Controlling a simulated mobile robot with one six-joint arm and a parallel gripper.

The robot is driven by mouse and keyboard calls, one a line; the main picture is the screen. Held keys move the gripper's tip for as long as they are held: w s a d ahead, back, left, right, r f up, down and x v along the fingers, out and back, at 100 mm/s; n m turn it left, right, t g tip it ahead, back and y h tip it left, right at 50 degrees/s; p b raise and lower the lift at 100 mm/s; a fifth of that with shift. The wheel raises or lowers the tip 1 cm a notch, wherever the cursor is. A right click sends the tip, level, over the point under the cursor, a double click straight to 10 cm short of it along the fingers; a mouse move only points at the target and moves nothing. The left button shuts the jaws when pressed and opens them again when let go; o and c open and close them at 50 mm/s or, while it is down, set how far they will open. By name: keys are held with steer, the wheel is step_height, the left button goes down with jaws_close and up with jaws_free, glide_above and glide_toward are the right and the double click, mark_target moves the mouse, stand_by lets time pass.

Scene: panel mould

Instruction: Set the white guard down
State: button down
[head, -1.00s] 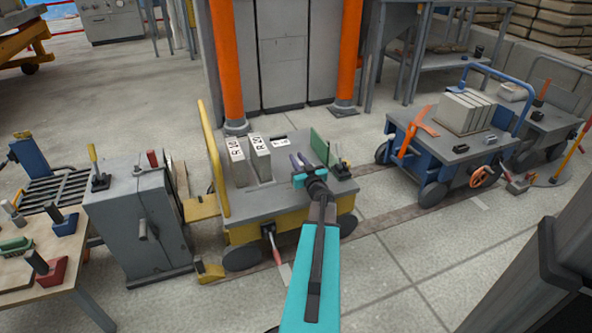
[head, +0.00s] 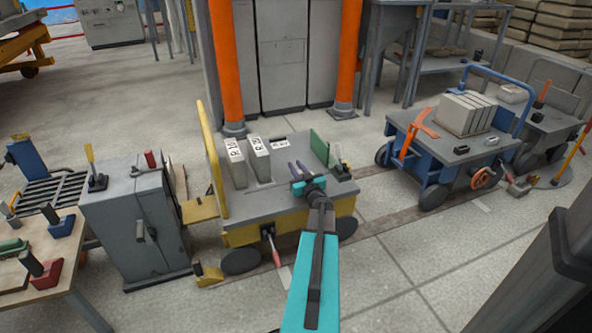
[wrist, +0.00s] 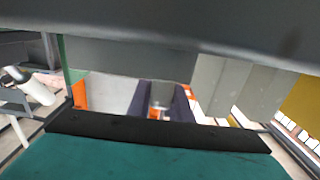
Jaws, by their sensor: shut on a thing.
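My gripper (head: 298,168) is over the yellow cart's grey deck (head: 262,206), near its right end. Its purple fingers are shut on the white guard, of which only a small pale part (wrist: 160,92) shows between the fingers in the wrist view. The guard cannot be made out in the head view, so its tilt and any contact with the deck are unclear.
Two upright panels (head: 258,160) and a low labelled block (head: 280,142) stand behind and left of my gripper. A green plate (head: 320,147) stands close on the right. The near deck is bare. A blue cart (head: 455,150) stands farther right.

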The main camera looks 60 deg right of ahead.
steer(key=shift+f, duration=0.15)
steer(key=c, duration=1.6)
jaws_free()
steer(key=shift+r, duration=0.2)
steer(key=shift+s+a, duration=0.4)
steer(key=shift+s, duration=0.1)
steer(key=p+v, duration=0.3)
steer(key=v, duration=0.7)
steer(key=shift+s+a, duration=0.25)
steer(key=shift+s, duration=0.05)
steer(key=shift+s, duration=0.1)
